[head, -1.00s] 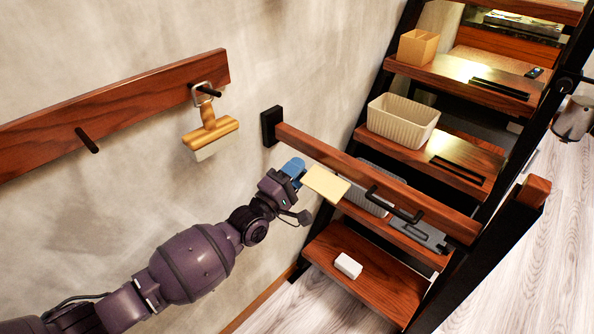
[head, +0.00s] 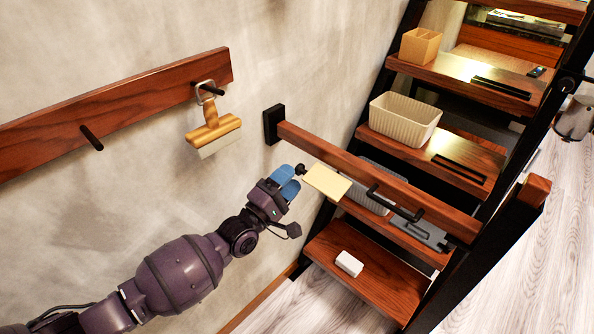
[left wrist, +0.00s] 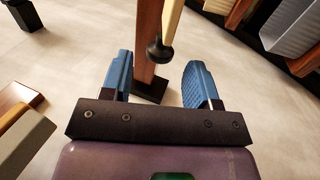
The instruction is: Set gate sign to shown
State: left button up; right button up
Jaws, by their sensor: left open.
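The gate sign (head: 327,181) is a pale yellow plate at the near side of the wooden gate bar (head: 350,166), its broad face toward the head camera. A small black knob (head: 300,170) is at its left end. In the left wrist view the knob (left wrist: 160,50) is ahead of the fingers, beside the gate bar (left wrist: 148,40), with the sign's pale edge (left wrist: 172,18) behind it. My left gripper (head: 285,181) is open and empty, just left of and below the knob, apart from it. Its blue fingers (left wrist: 158,82) stand wide. My right gripper is not in view.
The gate bar crosses the stair from a black wall bracket (head: 273,124) and carries a black handle (head: 394,203). A wooden peg rail (head: 150,98) with a hanging brush (head: 212,132) is on the wall. Stair treads hold a cream basket (head: 405,118) and a white block (head: 349,263).

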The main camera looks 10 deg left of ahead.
pick_arm(q)
jog(key=v, duration=0.7)
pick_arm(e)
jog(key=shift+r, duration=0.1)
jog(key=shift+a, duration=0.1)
